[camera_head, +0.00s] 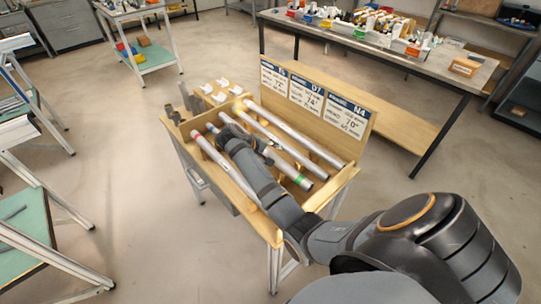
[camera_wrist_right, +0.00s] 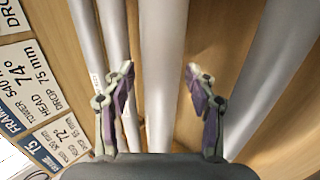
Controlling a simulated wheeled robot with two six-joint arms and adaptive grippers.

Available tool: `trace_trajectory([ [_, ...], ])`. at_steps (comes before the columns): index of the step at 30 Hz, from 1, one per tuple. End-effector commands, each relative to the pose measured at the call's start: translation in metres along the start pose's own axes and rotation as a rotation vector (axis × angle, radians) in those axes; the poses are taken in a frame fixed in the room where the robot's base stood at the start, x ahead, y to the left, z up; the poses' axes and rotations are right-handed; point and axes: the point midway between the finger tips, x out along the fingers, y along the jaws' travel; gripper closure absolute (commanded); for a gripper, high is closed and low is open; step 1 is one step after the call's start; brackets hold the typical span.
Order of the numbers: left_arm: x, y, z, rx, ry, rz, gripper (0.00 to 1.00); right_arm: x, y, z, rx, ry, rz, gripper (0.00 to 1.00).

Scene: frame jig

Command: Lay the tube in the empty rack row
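A grey tube with a red band and a green band (camera_head: 296,178) lies along the wooden rack (camera_head: 352,172), partly hidden under my right arm. Two plain metal tubes lie behind it, the rearmost one (camera_head: 290,133) near the placard board. Another tube with a red end (camera_head: 212,153) lies along the front. My right gripper (camera_head: 243,138) is low over the rack. In the right wrist view its fingers (camera_wrist_right: 158,90) are open, one on each side of a tube (camera_wrist_right: 160,50), with gaps showing. Which row is empty is unclear. My left gripper is out of view.
A placard board (camera_head: 318,95) stands along the rack's back edge. White holders (camera_head: 221,90) and grey upright pieces (camera_head: 187,98) stand at its far left end. A cluttered bench (camera_head: 400,50) is behind; open floor lies around.

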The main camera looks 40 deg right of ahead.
Motion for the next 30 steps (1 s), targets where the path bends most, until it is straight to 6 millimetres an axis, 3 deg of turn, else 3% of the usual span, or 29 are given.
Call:
trace_trajectory([
  [8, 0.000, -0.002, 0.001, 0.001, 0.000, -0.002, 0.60, -0.002, -0.002, 0.000, -0.003, -0.001, -0.004, 0.42],
  [11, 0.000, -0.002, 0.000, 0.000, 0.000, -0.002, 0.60, -0.016, -0.002, -0.001, -0.003, 0.002, -0.005, 0.42],
  [21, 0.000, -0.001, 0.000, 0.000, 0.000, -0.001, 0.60, -0.095, -0.001, -0.001, 0.000, 0.003, -0.005, 0.42],
  [25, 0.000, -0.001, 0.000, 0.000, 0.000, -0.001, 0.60, -0.113, -0.001, -0.001, 0.000, 0.002, -0.004, 0.42],
  [30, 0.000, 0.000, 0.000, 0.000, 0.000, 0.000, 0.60, -0.120, 0.000, 0.000, 0.000, 0.000, -0.002, 0.42],
])
